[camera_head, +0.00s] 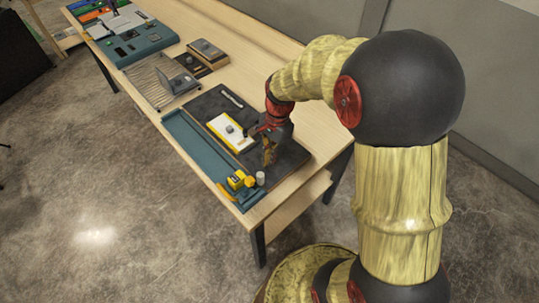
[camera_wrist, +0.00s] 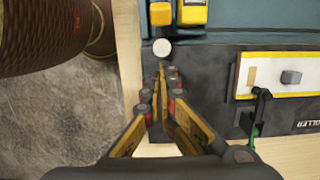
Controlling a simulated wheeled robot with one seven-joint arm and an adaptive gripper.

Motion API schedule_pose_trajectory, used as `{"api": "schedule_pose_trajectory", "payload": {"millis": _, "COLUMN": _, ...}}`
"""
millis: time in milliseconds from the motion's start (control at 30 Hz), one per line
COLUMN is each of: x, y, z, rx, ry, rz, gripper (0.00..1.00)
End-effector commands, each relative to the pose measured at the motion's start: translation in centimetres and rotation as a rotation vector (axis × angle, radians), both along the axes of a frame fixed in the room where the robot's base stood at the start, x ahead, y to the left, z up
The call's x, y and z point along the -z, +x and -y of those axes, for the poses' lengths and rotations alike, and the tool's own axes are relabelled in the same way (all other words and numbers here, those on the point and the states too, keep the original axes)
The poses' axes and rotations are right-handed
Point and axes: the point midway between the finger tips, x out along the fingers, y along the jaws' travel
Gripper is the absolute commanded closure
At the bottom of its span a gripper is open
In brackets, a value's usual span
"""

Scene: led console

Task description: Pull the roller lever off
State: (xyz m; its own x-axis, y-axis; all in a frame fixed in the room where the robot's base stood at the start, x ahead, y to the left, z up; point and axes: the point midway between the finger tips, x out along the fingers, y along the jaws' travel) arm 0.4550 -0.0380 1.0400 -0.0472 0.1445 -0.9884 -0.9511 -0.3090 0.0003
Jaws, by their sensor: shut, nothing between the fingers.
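The roller lever (camera_wrist: 260,105) is a small dark lever with a green part at its lower end. It sits at the lower edge of a white panel with a yellow border (camera_wrist: 285,62), beside a "ROLLER" label on the dark board. In the head view the panel (camera_head: 222,127) lies on the board, left of my gripper (camera_head: 268,155); I cannot make out the lever clearly there. My gripper is shut and empty in the wrist view (camera_wrist: 161,75), pointing down over the dark board, to the left of the lever and apart from it.
A white round post (camera_wrist: 162,48) stands just beyond my fingertips, with yellow blocks (camera_wrist: 178,12) behind it. A teal tray (camera_head: 190,140) runs along the table's front edge. A wire rack (camera_head: 158,80) and a teal console (camera_head: 140,43) stand farther along the wooden table (camera_head: 225,50).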

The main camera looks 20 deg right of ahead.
Motion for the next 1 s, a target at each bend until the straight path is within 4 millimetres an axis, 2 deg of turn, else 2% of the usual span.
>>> {"api": "schedule_pose_trajectory", "payload": {"millis": 33, "x": 1.3, "y": -0.2, "z": -0.2, "rx": 0.000, "ry": 0.001, "rz": -0.003, "gripper": 1.00}}
{"api": "schedule_pose_trajectory", "payload": {"millis": 267, "x": 5.7, "y": -0.4, "z": -0.8, "rx": 0.000, "ry": 0.000, "rz": -0.003, "gripper": 1.00}}
{"api": "schedule_pose_trajectory", "payload": {"millis": 400, "x": 4.5, "y": -0.8, "z": -2.6, "rx": -0.004, "ry": 0.000, "rz": 0.002, "gripper": 1.00}}
{"api": "schedule_pose_trajectory", "payload": {"millis": 600, "x": 3.7, "y": -1.3, "z": -3.9, "rx": -0.002, "ry": -0.001, "rz": 0.002, "gripper": 1.00}}
{"api": "schedule_pose_trajectory", "payload": {"millis": 1000, "x": 3.5, "y": -1.4, "z": -4.1, "rx": 0.000, "ry": -0.001, "rz": 0.000, "gripper": 1.00}}
